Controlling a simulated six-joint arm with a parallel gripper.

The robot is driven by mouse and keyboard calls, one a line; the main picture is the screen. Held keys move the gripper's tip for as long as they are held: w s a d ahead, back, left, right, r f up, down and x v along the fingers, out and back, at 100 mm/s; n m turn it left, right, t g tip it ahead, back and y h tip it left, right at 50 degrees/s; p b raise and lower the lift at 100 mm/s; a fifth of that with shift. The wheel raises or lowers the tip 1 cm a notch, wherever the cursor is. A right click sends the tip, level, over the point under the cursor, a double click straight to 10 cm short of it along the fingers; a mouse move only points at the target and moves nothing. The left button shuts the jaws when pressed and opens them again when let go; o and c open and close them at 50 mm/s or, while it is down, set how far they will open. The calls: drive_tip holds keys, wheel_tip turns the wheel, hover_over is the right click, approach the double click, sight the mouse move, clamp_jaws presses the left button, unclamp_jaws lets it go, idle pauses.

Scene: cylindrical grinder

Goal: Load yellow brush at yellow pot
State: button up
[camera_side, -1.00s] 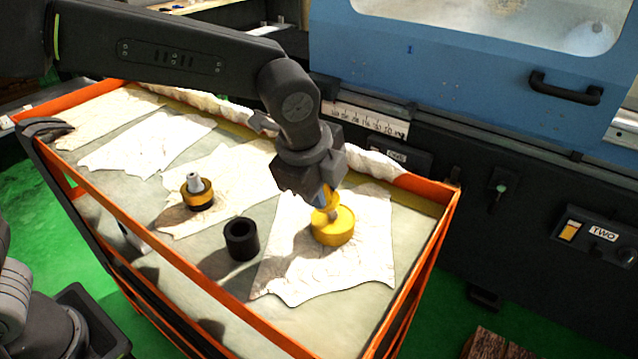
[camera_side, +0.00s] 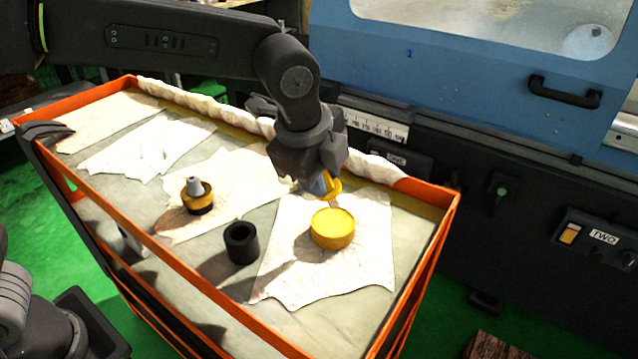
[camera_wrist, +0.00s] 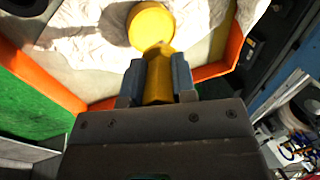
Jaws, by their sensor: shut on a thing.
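The yellow pot (camera_side: 332,228) is a short round yellow tub standing on a white cloth; it also shows in the wrist view (camera_wrist: 151,26). My gripper (camera_side: 322,184) is above the cloth, behind and slightly left of the pot. It is shut on the yellow brush (camera_wrist: 158,75), whose yellow body lies between the blue-grey fingers in the wrist view. In the side view the brush shows only as a small yellow part (camera_side: 333,187) at the fingers. The brush looks apart from the pot. Its far end is hard to make out.
A black hollow cylinder (camera_side: 241,242) and a yellow-and-black pot with a grey cone-shaped top (camera_side: 197,196) stand left of the yellow pot. An orange rim (camera_side: 180,262) edges the cart. The blue machine (camera_side: 450,75) stands behind it.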

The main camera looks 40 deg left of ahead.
drive_tip(key=shift+r, duration=2)
